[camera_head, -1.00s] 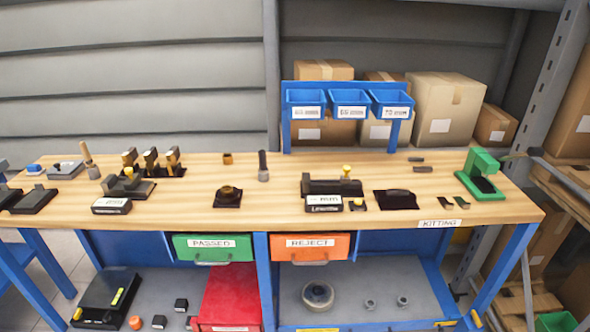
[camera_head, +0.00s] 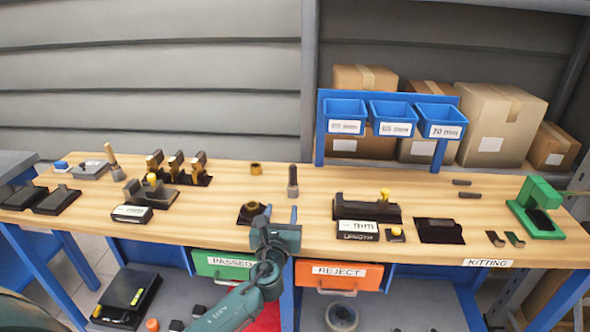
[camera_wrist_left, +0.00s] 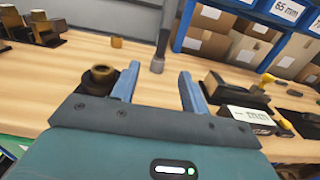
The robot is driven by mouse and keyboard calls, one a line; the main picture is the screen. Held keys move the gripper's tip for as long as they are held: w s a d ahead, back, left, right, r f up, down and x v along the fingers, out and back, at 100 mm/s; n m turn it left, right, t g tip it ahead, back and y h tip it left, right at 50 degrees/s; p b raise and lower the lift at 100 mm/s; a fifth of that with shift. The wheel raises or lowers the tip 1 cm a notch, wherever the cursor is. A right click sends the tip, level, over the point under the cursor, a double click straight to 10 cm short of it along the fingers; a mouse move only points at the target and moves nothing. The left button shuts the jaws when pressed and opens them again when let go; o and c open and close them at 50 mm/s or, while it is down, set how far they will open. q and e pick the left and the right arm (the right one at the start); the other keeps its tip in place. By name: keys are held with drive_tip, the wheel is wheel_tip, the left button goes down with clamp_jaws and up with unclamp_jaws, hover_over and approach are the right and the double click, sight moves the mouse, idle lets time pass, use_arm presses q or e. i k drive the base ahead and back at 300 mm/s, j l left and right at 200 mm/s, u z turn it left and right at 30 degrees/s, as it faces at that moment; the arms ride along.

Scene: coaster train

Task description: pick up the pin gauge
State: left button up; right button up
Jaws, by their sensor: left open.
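The pin gauge (camera_head: 293,181) appears to be the dark, slim upright piece standing on the wooden bench, left of the blue bins. My right gripper is not in view.
A brass ring on a dark pad (camera_head: 251,213) lies close to my left gripper's left finger. A small brass ring (camera_head: 256,168) sits behind. A black gauge stand (camera_head: 366,210) is to the right. Blue bins (camera_head: 390,117) stand at the back. Bare wood surrounds the pin gauge.

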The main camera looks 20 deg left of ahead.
sight(293, 183)
drive_tip(key=i+j, duration=0.7)
